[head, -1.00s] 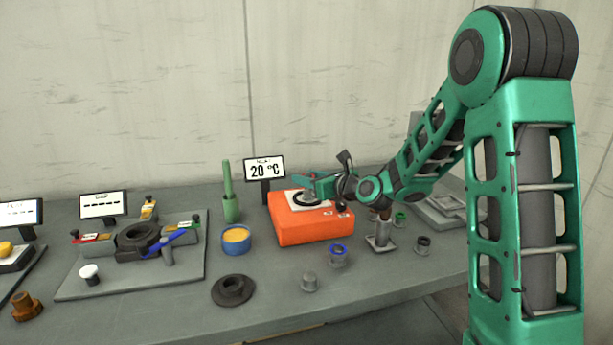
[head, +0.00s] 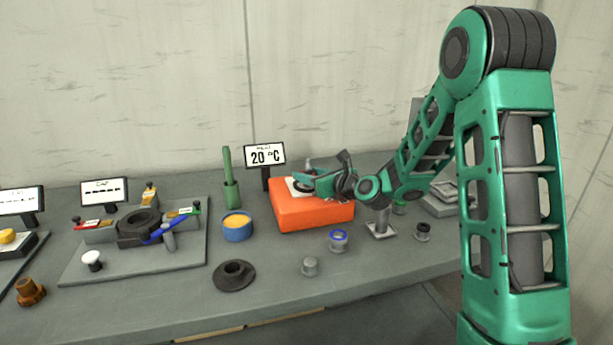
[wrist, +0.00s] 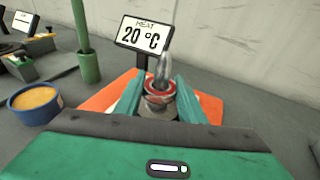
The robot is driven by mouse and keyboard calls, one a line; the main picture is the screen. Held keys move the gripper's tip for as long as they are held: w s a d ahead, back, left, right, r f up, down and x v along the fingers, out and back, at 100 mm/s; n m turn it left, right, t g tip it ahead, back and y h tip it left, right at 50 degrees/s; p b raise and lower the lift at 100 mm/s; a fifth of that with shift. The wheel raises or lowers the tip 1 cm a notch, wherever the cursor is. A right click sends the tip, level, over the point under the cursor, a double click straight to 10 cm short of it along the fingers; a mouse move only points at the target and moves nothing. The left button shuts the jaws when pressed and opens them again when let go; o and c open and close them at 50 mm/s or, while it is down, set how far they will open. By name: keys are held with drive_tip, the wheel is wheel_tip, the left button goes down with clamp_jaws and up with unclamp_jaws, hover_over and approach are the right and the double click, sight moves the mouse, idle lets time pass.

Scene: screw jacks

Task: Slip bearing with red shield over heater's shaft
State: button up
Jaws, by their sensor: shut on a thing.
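The heater (head: 312,216) is an orange box with a white top plate and a "20 °C" display behind it. Its grey, pointed shaft (wrist: 165,65) stands up from the top; the tip also shows above my gripper in the head view (head: 308,164). My gripper (wrist: 159,103) is over the heater, its teal fingers shut on the bearing with red shield (wrist: 152,104). In the wrist view the shaft appears to rise through the middle of the red ring, so the bearing looks to be around it.
A blue cup of yellow stuff (head: 237,229) and a green holder with a rod (head: 231,192) stand left of the heater. A blue-ringed bearing (head: 338,240), a plain grey one (head: 310,266) and a dark flanged ring (head: 234,275) lie in front.

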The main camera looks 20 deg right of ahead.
drive_tip(key=o, duration=1.2)
drive_tip(key=v, duration=1)
drive_tip(key=shift+s+d, duration=0.15)
drive_tip(key=shift+s, duration=0.1)
